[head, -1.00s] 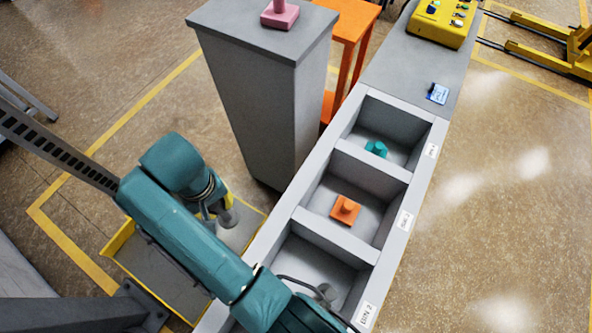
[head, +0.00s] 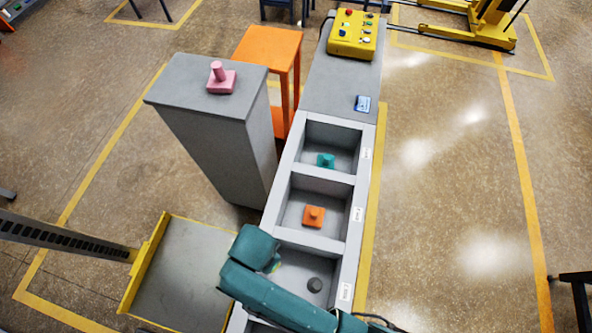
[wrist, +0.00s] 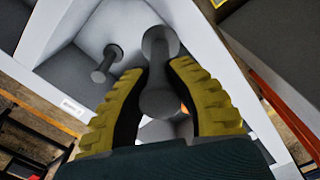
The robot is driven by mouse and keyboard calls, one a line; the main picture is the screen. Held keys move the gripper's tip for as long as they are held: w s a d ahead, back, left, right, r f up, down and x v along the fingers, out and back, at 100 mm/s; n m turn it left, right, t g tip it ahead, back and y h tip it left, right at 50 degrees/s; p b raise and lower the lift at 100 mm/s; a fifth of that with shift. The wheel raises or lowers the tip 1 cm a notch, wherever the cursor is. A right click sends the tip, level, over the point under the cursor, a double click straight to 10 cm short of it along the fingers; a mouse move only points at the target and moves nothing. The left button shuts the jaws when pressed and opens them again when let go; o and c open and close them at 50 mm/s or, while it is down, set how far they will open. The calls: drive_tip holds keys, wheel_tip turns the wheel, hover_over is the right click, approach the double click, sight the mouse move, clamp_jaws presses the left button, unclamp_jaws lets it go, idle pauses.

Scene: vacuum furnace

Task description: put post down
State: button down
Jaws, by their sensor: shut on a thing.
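A grey post (wrist: 158,103) with rounded ends is between the yellow fingers of my gripper (wrist: 162,70) in the wrist view. The gripper is shut on it. Beyond it is a light grey bin compartment, where another grey post (wrist: 107,62) stands. The head view shows this second post (head: 314,285) in the nearest visible open compartment. In the head view my arm covers the left part of that compartment and hides my gripper and the held post almost wholly. I cannot tell the held post's height above the floor.
An orange piece (head: 313,216) sits in the middle compartment and a teal piece (head: 325,160) in the far one. A pink piece (head: 221,82) stands on a grey pedestal (head: 195,110) to the left. A yellow-edged tray (head: 185,275) lies left of the bins. Divider walls separate the compartments.

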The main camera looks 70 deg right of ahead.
drive_tip(key=s+a+f+b, duration=0.1)
drive_tip(key=s+f+b, duration=0.1)
drive_tip(key=f, duration=0.7)
drive_tip(key=s+a+f+n+b, duration=0.1)
drive_tip(key=f+b, duration=0.3)
drive_tip(key=f, duration=0.5)
drive_tip(key=shift+s+f, duration=0.2)
drive_tip(key=shift+s, duration=0.3)
drive_tip(key=c, duration=1)
unclamp_jaws()
drive_tip(key=shift+f, duration=0.15)
